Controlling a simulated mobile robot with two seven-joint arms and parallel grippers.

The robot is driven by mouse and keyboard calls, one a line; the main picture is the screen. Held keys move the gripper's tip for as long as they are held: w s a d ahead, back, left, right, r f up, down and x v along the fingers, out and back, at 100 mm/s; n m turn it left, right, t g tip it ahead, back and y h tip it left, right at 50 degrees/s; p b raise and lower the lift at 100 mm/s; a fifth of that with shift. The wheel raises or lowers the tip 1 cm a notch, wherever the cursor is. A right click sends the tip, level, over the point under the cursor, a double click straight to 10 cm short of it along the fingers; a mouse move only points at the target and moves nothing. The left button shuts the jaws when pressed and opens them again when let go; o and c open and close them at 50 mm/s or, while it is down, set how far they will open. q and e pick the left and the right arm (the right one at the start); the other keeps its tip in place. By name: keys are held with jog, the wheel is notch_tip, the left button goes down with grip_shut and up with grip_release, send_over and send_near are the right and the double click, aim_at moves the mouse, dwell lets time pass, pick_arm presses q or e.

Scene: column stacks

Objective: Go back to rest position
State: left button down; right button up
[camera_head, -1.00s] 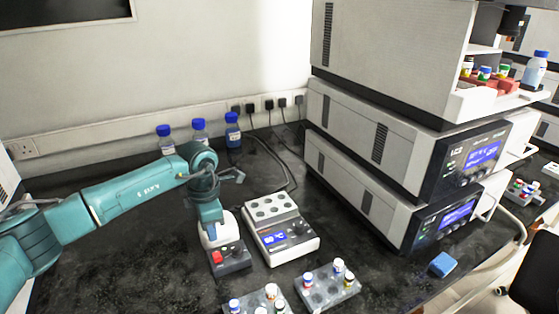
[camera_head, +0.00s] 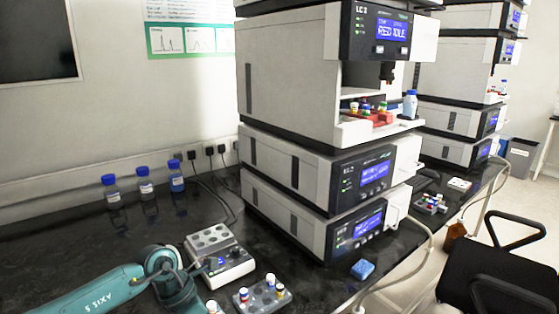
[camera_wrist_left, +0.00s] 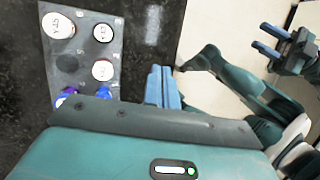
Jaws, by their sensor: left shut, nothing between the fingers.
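My left arm (camera_head: 110,290) comes in low at the left of the head view, over the dark bench; its gripper is not visible there. In the left wrist view my left gripper (camera_wrist_left: 162,72) has its blue fingers together and empty, beside a grey vial rack (camera_wrist_left: 70,62) and apart from its vials. My right gripper (camera_wrist_left: 262,36) shows at the upper right of the left wrist view, its two blue fingers apart with nothing seen between them, over the pale floor. It is out of the head view.
A vial rack (camera_head: 250,302) and a heater block (camera_head: 232,268) stand near my left arm. Stacked instruments (camera_head: 290,150) rise behind them. A chair (camera_head: 500,275) is at the right.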

pick_arm(q)
jog(key=s+d+r+n+t+h+p, duration=0.1)
jog(key=s+d+r+n+h, duration=0.3)
jog(key=d+h, duration=0.3)
jog(key=s+d+r+n+t+h+p, duration=0.15)
jog(key=s+d+r+n+h, duration=0.3)
jog(key=d, duration=0.45)
jog(key=w+a+f+n+t+y+p, duration=0.1)
jog(key=a+n+t+y, duration=0.25)
jog(key=n+t, duration=0.6)
jog(key=a+f+n+t+y+p, duration=0.1)
jog(key=a+n+t+y, duration=0.3)
jog(key=n, duration=1)
jog(key=s+a+f+n+g+y, duration=0.4)
jog(key=s+a+f+n+y, duration=0.1)
jog(key=s+a+f+n, duration=0.4)
notch_tip(320, 180, down, 3)
jog(key=s+n, duration=0.2)
jog(key=shift+n+y+p, duration=0.3)
jog(key=shift+y+p, duration=0.05)
jog(key=shift+y, duration=0.05)
pick_arm(e)
jog(key=shift+s+d+r+g+h, duration=0.15)
jog(key=shift+d+r+h, duration=0.15)
jog(key=shift+d, duration=0.15)
jog(key=shift+s+d+r+g+h, duration=0.1)
jog(key=shift+d+r+g+h, duration=0.1)
jog(key=shift+d+h, duration=0.15)
jog(key=shift+w+r, duration=0.1)
jog(key=shift+w, duration=0.05)
